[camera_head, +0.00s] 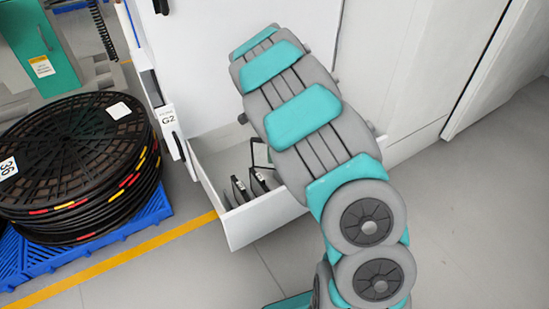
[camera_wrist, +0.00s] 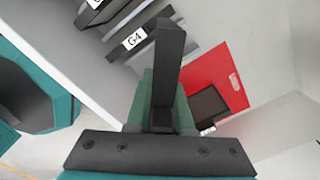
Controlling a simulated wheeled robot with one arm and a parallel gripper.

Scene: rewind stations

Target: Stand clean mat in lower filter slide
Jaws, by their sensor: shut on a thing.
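The open lower slide (camera_head: 262,217) is a white drawer pulled out at the foot of the white cabinet. Dark upright frames (camera_head: 240,190) with small white labels stand in it. In the wrist view, dark frames (camera_wrist: 165,52), one labelled G4, lie beyond the fingers. My gripper (camera_wrist: 165,75) is shut, with a green piece (camera_wrist: 142,100) showing on both sides of the dark finger; I take this to be the clean mat. Its full outline is hidden. In the head view my arm covers the gripper and part of the drawer.
A red panel (camera_wrist: 215,78) with a slot and a dark square (camera_wrist: 208,105) lie right of the fingers. Stacked black reels (camera_head: 75,150) stand on a blue pallet (camera_head: 100,238) at the left. A G2 label (camera_head: 168,120) marks the cabinet. The right floor is clear.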

